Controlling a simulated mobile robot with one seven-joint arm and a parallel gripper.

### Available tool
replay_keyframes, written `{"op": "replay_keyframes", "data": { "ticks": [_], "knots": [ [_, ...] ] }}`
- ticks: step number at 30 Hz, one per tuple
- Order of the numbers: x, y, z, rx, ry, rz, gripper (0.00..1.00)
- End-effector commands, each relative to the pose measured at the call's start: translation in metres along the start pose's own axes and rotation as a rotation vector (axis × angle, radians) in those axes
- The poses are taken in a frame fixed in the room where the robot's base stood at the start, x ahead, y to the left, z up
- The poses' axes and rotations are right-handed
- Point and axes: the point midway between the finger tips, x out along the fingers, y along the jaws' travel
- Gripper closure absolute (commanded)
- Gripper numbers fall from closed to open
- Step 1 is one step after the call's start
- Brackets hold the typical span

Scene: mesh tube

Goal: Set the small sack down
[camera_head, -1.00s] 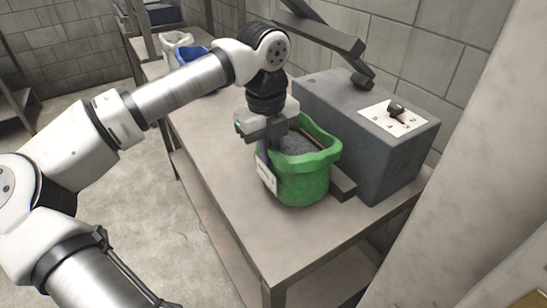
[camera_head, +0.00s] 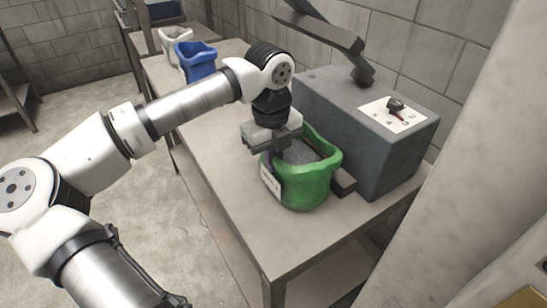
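A green sack (camera_head: 312,188) with grey fill and a white label stands upright on the table (camera_head: 235,205), or very close above it. It is beside the grey machine box. My gripper (camera_head: 270,150) points down at the left rim of the sack, above the label. The fingertips are partly hidden by the gripper body and the rim, so whether they pinch the rim or stand apart is not clear.
The grey machine box (camera_head: 370,140) with a dial plate and lever arm stands right of the sack, with a dark block low between them. A blue sack (camera_head: 196,62) and a white sack (camera_head: 175,40) stand at the far end. The table's front is clear.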

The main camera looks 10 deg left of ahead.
Motion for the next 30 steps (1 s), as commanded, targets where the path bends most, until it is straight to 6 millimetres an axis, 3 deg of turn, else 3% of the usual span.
{"op": "replay_keyframes", "data": {
  "ticks": [1,6,17,30],
  "knots": [
    [0.001,0.000,0.000,0.000,0.000,0.000,0.93],
    [0.001,0.000,0.000,0.000,0.000,0.000,0.73],
    [-0.005,0.000,0.000,0.000,-0.001,0.000,0.73],
    [-0.071,0.000,0.001,-0.001,-0.002,0.001,0.73]
  ]
}}
